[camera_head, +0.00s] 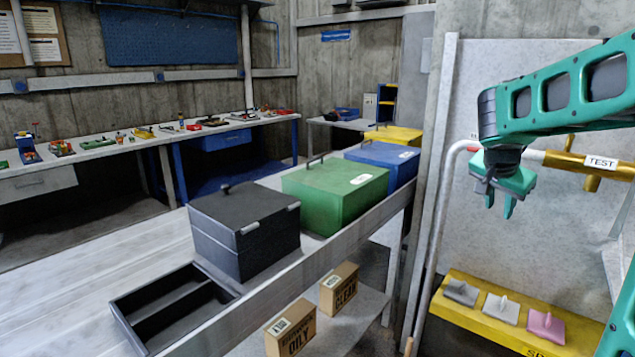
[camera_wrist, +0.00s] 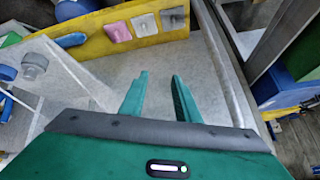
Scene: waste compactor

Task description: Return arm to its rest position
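My gripper (camera_head: 499,204) hangs from my green arm at the right of the head view, fingers pointing down. Its two green fingers are apart with nothing between them. It is in front of the pale wall panel, above the yellow ledge and apart from it. In the wrist view my gripper (camera_wrist: 158,82) also shows open and empty, with the grey panel behind the fingers.
A yellow ledge (camera_head: 450,307) holds grey, white and pink handled blocks. Black (camera_head: 245,238), green (camera_head: 335,192) and blue (camera_head: 385,166) lidded bins stand left. A black tray (camera_head: 135,325) and two cardboard boxes (camera_head: 291,328) are nearby. A yellow TEST bar (camera_head: 570,162) runs behind my arm.

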